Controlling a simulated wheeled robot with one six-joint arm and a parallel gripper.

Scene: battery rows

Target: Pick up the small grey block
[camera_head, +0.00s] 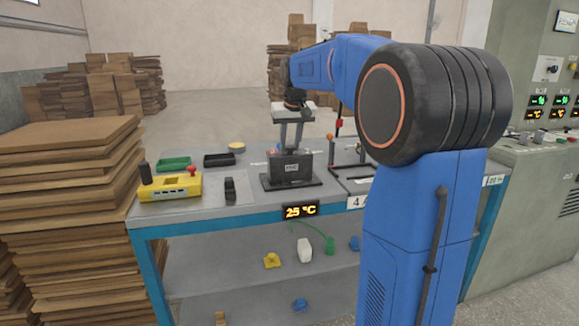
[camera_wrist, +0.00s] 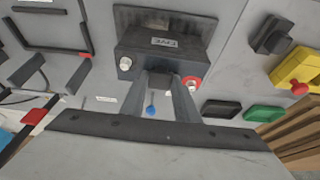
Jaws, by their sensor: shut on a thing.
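My gripper (camera_head: 291,145) points down at the top of a black battery-like box (camera_head: 291,169) with a white label on the workbench. In the wrist view the two grey fingers (camera_wrist: 162,83) are shut on a small dark grey block (camera_wrist: 161,81). The block is at the top of the box (camera_wrist: 155,47), between a silver terminal (camera_wrist: 125,63) and a red-ringed terminal (camera_wrist: 193,82). I cannot tell whether the block still touches the box. In the head view the block is too small to make out.
A yellow control box (camera_head: 170,188) with a red button, a green tray (camera_head: 174,163), a black tray (camera_head: 219,160) and a black block (camera_head: 230,190) stand left of the box. A black frame (camera_head: 346,169) stands right. Bare bench top (camera_head: 205,208) lies in front.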

